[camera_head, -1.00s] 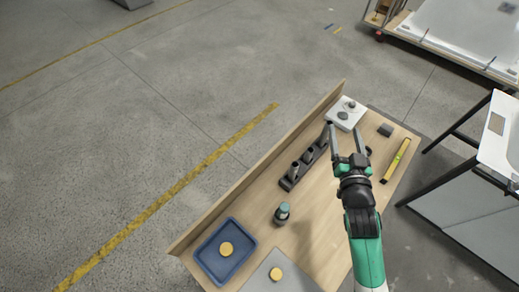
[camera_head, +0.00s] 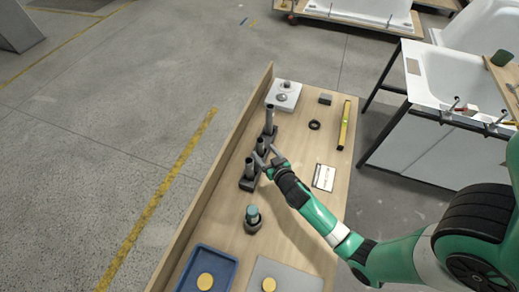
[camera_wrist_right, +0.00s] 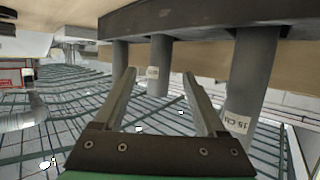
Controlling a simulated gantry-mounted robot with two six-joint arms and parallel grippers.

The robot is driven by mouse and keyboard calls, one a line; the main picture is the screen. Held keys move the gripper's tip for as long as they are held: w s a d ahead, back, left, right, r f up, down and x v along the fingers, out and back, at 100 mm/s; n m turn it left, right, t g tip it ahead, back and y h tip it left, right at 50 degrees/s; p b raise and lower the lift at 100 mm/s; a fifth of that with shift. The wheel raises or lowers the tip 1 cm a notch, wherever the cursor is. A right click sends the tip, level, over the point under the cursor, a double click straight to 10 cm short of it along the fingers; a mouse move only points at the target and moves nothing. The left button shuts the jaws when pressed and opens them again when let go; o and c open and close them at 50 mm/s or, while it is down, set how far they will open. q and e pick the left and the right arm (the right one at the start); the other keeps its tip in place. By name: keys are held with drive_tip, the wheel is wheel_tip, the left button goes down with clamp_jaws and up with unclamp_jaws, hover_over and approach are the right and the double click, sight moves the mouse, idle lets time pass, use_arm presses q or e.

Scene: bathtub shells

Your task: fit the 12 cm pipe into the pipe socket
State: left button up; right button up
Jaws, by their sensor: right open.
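Several grey pipes stand upright in a dark rack (camera_head: 246,185) on the bench. The right wrist view, upside down, shows a pipe labelled 15 cm (camera_wrist_right: 250,75) at the right, a middle pipe (camera_wrist_right: 160,55) with a blurred label and another pipe (camera_wrist_right: 121,58) at the left. I cannot read which is the 12 cm pipe. My right gripper (camera_head: 268,161) is open at the rack; its fingers (camera_wrist_right: 159,74) frame the middle pipe, with no visible grip. A white plate (camera_head: 292,103) with round grey fittings, likely the pipe socket, lies at the bench's far end. My left gripper is not in view.
A teal-topped cup (camera_head: 253,219), a blue tray (camera_head: 231,262) and a grey mat (camera_head: 305,283) are nearer. A card (camera_head: 323,177), black ring (camera_head: 314,125), grey block (camera_head: 325,99) and yellow level (camera_head: 344,125) lie right of the rack. A raised board (camera_head: 222,160) edges the left.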

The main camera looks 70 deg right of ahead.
sight(262, 150)
drive_tip(key=x, duration=0.2)
drive_tip(key=b+x, duration=0.1)
drive_tip(key=x, duration=0.1)
drive_tip(key=shift+f, duration=0.45)
drive_tip(key=shift+w+d, duration=0.3)
drive_tip(key=shift+w, duration=0.1)
clamp_jaws()
